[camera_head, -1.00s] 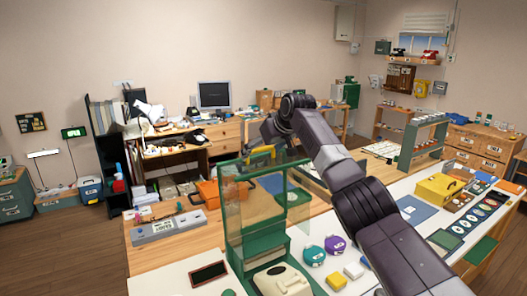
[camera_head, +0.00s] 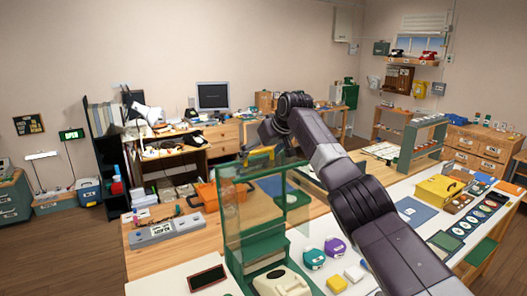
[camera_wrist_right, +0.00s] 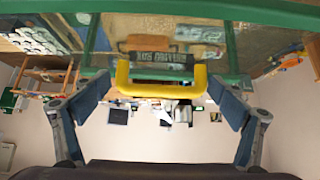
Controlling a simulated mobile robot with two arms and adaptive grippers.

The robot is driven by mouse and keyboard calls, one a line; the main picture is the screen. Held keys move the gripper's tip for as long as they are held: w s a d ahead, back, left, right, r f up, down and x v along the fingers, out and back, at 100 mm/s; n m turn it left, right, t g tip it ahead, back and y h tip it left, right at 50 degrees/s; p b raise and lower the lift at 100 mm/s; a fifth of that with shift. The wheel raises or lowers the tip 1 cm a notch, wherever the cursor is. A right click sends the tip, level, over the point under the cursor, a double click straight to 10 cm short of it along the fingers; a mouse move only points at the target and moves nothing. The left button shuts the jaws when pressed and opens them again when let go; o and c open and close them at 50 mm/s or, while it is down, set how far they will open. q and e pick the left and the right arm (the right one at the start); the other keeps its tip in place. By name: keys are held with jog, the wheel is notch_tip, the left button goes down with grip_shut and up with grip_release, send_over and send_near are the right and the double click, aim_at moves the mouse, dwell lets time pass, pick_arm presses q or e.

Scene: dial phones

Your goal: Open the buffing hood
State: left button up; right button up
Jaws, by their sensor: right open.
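The buffing hood (camera_head: 240,222) is a clear-panelled cover with a green frame, standing on the workbench in the head view. Its clear panel looks upright. A yellow handle (camera_wrist_right: 163,80) on the green frame bar shows large in the right wrist view, with a dark label plate behind it. My right gripper (camera_wrist_right: 160,84) is open, with one blue-grey finger on each side of the handle and a visible gap to both. My left gripper is not in view.
A cream machine (camera_head: 283,283) stands at the hood's front. A grey control box (camera_head: 166,231) and an orange box (camera_head: 209,194) lie left of the hood. A yellow box (camera_head: 439,189) stands at right.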

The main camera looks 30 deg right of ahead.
jog(key=v, duration=1.1)
jog(key=shift+s+r, duration=0.25)
jog(key=shift+s, duration=0.05)
